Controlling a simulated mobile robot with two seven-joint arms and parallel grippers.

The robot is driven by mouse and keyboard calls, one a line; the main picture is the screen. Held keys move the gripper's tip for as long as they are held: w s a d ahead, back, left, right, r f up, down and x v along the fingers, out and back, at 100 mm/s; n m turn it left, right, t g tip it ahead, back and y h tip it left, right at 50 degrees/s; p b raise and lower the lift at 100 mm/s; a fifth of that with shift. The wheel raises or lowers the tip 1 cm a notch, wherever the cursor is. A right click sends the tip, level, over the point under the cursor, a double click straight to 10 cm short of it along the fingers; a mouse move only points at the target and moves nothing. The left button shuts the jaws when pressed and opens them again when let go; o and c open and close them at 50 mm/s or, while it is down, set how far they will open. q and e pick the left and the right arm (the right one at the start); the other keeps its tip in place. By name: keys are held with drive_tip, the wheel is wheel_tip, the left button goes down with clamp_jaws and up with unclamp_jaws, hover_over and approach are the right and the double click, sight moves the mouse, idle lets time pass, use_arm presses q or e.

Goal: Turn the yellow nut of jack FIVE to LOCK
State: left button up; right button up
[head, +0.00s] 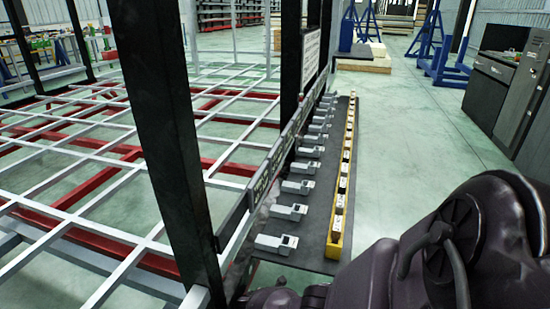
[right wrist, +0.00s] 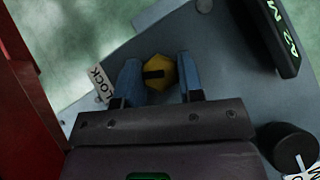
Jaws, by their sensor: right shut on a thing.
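In the right wrist view the yellow nut (right wrist: 160,72) is six-sided, with a dark bar that lies nearly level across its left half. It sits on a grey plate (right wrist: 215,60). My right gripper (right wrist: 157,78) has its two blue fingers at the nut's left and right sides and is shut on it. A white LOCK label (right wrist: 97,84) lies left of the left finger. The jack's number cannot be read. In the head view my right arm reaches in at the lower right; its gripper and this nut cannot be made out there. My left gripper is not in view.
A dark block with white lettering (right wrist: 268,35) and a dark round post (right wrist: 290,143) stand right of the nut. A red beam (right wrist: 28,90) runs along the left. The head view shows several grey brackets (head: 276,243), a yellow rail (head: 335,238) and a black upright (head: 165,130).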

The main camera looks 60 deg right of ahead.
drive_tip(key=o, duration=0.9)
drive_tip(key=shift+o, duration=0.2)
